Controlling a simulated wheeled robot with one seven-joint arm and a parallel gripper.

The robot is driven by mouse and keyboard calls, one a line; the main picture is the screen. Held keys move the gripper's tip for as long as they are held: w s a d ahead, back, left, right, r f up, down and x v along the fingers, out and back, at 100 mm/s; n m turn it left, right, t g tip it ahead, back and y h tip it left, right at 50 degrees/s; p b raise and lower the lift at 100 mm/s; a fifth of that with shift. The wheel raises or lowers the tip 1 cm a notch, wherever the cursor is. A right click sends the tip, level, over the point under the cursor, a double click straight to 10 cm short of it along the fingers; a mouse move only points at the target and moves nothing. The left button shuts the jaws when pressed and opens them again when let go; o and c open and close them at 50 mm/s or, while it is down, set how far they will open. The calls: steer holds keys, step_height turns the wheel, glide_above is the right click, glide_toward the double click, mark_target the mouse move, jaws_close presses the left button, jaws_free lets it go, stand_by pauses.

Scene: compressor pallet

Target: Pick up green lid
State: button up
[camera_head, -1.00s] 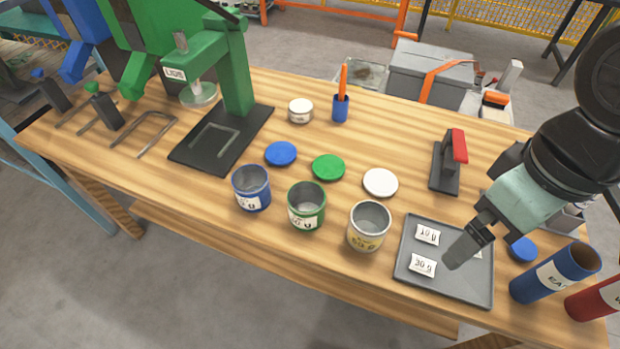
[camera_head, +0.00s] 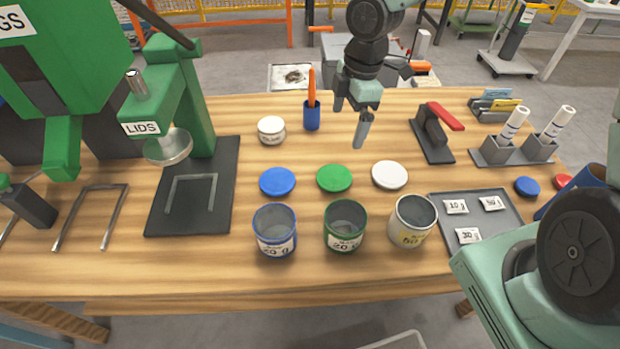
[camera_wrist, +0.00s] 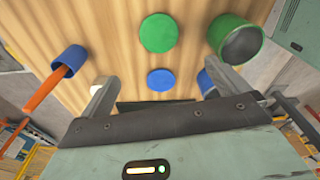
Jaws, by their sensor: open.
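The green lid (camera_head: 334,178) lies flat on the wooden table, between the blue lid (camera_head: 277,182) on its left and the white lid (camera_head: 389,175) on its right. In the wrist view the green lid (camera_wrist: 158,33) is fully visible beyond the fingers, with the blue lid (camera_wrist: 160,80) nearer. My gripper (camera_head: 352,118) is above the table, behind and a little right of the green lid in the head view, apart from it. In the wrist view my gripper (camera_wrist: 152,95) has its fingers spread, with nothing held between them.
Blue (camera_head: 275,230), green (camera_head: 345,226) and grey (camera_head: 413,220) cans stand in front of the lids. A blue cup with an orange tool (camera_head: 312,115) and a small white tin (camera_head: 271,130) stand behind. The lid press (camera_head: 190,110) is left; a label tray (camera_head: 440,199) is right.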

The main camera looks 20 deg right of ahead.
glide_above(334, 176)
steer(key=f, duration=1)
steer(key=shift+s+d+f, duration=0.15)
steer(key=shift+d+f, duration=0.1)
steer(key=shift+f, duration=0.1)
steer(key=shift+a+f+p, duration=0.15)
steer(key=shift+f+p, duration=0.3)
steer(key=shift+f, duration=2.8)
steer(key=c, duration=0.9)
